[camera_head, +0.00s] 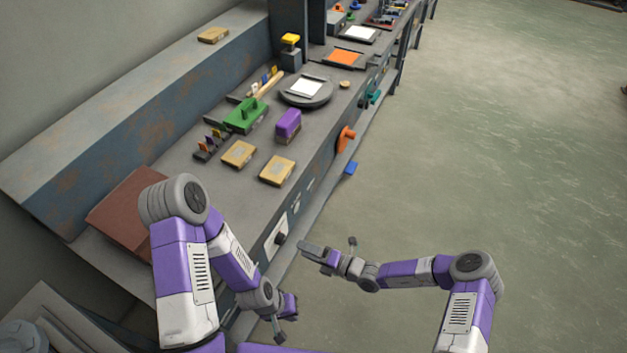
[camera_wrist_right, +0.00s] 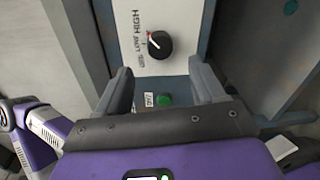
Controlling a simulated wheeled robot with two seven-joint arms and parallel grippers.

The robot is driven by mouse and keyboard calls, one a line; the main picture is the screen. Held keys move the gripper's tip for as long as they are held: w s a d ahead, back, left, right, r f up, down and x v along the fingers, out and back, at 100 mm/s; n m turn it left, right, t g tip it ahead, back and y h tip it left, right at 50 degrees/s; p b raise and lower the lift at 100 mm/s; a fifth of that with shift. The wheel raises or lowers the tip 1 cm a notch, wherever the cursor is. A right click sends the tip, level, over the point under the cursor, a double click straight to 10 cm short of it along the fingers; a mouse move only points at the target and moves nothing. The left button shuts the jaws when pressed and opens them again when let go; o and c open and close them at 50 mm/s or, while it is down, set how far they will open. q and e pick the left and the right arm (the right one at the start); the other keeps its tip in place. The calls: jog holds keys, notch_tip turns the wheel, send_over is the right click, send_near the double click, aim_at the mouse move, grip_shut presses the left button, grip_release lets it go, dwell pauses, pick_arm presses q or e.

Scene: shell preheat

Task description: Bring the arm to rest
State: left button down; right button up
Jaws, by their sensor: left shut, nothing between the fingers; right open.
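My right gripper (camera_head: 308,248) is in front of the bench's front face, near a white control panel (camera_head: 273,238) with a black knob (camera_head: 280,239). In the right wrist view its two fingers (camera_wrist_right: 163,82) are apart, with nothing between them. That view shows the knob (camera_wrist_right: 159,44) under the words LOW and HIGH, its white pointer toward the upper left. A green button (camera_wrist_right: 165,99) is below the knob, seen between the fingers. My left gripper (camera_head: 279,331) is shut and empty, pointing down low beside the bench's front, at the bottom of the head view.
The floor (camera_head: 480,150) at right is clear.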

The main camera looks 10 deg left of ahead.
jog(key=shift+s, duration=0.1)
jog(key=s+d+f+n+g+h, duration=0.2)
jog(key=s+f+n+g+h, duration=0.15)
jog(key=s+n, duration=0.5)
jog(key=s+d+f+n+g+h, duration=0.25)
jog(key=s+n+g, duration=0.25)
jog(key=s+n, duration=0.3)
jog(key=s+d+r+n+t+h, duration=0.1)
jog(key=d+n+h, duration=0.5)
jog(key=d+n, duration=0.6)
jog(key=shift+s+r+n+t+p, duration=0.45)
jog(key=shift+r+n+t, duration=0.55)
jog(key=shift+n, duration=2.45)
jog(key=shift+f, duration=0.15)
